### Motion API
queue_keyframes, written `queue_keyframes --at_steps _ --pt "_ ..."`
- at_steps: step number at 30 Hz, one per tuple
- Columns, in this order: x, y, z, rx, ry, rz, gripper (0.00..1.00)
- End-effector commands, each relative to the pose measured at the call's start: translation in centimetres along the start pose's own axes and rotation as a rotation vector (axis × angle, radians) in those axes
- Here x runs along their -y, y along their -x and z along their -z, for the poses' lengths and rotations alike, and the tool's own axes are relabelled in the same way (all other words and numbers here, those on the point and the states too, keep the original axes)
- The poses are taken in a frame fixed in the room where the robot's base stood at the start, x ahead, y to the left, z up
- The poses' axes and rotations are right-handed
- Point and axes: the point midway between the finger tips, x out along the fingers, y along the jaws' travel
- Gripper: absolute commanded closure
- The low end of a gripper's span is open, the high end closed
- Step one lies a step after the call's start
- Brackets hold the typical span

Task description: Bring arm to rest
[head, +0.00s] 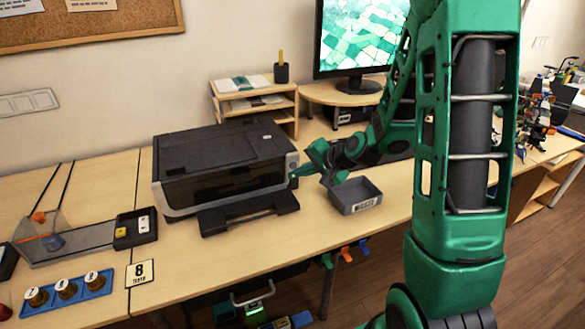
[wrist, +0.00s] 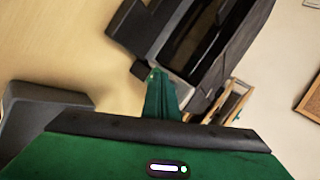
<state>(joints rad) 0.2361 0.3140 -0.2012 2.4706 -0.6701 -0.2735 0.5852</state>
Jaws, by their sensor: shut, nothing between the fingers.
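My green arm rises on the right of the head view and reaches back left over the desk. My gripper (head: 301,175) is shut and empty, its tips close to the right front corner of the black printer (head: 220,160). I cannot tell whether they touch it. In the wrist view, the shut fingers (wrist: 155,78) point toward the printer (wrist: 195,45), and the picture is tilted. A grey open bin (head: 355,197) sits on the desk just below and right of my gripper.
The desk (head: 250,250) has bare room in front of the printer. A wooden shelf (head: 250,100) and a monitor (head: 358,40) stand behind. A blue tray with brass pieces (head: 65,291) and a sign with an 8 (head: 141,272) lie at the left. Coloured clips hang under the front edge.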

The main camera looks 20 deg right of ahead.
Motion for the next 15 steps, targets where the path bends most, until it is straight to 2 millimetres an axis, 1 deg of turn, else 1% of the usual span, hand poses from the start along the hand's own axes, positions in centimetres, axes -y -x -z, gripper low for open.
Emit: queue_keyframes --at_steps 11,13,15 --pt "0.03 0.01 0.02 0.0 0.0 0.0 1.0" --pt "0.0 0.21 0.0 0.001 0.008 -0.005 1.0" --pt "-0.14 0.81 -0.07 0.005 0.032 -0.022 1.0"
